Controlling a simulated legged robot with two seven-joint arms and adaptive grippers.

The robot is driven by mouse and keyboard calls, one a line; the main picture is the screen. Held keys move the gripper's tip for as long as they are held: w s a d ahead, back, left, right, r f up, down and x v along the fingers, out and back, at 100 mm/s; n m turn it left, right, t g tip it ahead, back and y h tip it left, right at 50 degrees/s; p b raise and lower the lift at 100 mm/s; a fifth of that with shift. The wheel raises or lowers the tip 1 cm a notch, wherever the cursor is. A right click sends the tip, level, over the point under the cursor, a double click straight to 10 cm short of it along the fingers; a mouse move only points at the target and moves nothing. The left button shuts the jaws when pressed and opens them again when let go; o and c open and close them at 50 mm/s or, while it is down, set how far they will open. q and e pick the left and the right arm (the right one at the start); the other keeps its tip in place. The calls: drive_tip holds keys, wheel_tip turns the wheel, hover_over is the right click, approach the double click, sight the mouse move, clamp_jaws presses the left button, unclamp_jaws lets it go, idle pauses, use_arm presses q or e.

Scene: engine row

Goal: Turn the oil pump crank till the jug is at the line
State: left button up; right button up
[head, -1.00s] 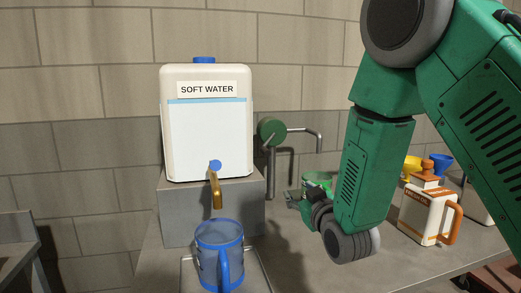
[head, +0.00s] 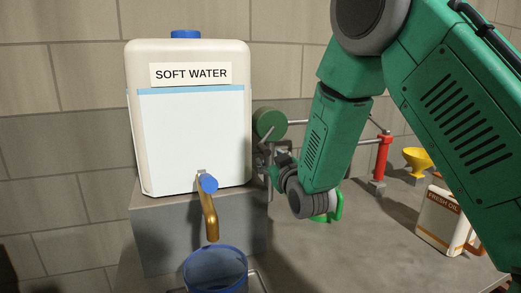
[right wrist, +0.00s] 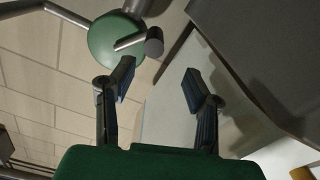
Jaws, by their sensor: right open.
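The oil pump's green round body (head: 270,123) is on a stand by the back wall, with a pipe running right. In the right wrist view the green disc (right wrist: 105,36) has a grey crank (right wrist: 137,41) on its face. My right gripper (head: 266,160) is just below and in front of the pump. In the wrist view its fingers (right wrist: 159,84) are open and empty, with the crank beyond the left fingertip. A green jug (head: 336,208) is mostly hidden behind my right wrist; its line and level cannot be seen. My left gripper is out of view.
A white SOFT WATER tank (head: 190,125) with a brass tap (head: 209,215) stands left on a grey block (head: 165,225). A blue mug (head: 215,270) sits below. A red post (head: 382,158), yellow funnel (head: 417,160) and FRESH OIL can (head: 440,220) are right. The bench centre is clear.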

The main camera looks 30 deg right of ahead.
sight(262, 147)
drive_tip(key=x, duration=0.2)
drive_tip(key=d+x, duration=0.1)
drive_tip(key=x, duration=0.5)
drive_tip(key=shift+d+f, duration=0.3)
drive_tip(key=shift+d, duration=0.15)
drive_tip(key=shift+w+a+r, duration=0.15)
drive_tip(key=shift+a, duration=0.15)
drive_tip(key=shift+a+r, duration=0.1)
drive_tip(key=shift+a, duration=0.25)
clamp_jaws()
drive_tip(key=shift+d+f, duration=0.2)
drive_tip(key=shift+d, duration=0.2)
drive_tip(key=shift+s+d+f+n, duration=0.15)
drive_tip(key=shift+s+f+n, duration=0.1)
drive_tip(key=shift+n, duration=0.25)
drive_tip(key=shift+d+f+n+b, duration=0.35)
drive_tip(key=shift+d+n, duration=0.2)
drive_tip(key=shift+n, duration=0.45)
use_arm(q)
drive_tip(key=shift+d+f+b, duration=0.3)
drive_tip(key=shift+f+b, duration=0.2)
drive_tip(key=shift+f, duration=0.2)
use_arm(e)
drive_tip(key=shift+s+d+f+n, duration=0.2)
drive_tip(key=shift+d+n, duration=0.4)
drive_tip(key=shift+n, duration=0.45)
drive_tip(key=shift+s+d+f+n, duration=0.15)
drive_tip(key=shift+d+n, duration=0.4)
drive_tip(key=shift+n, duration=0.5)
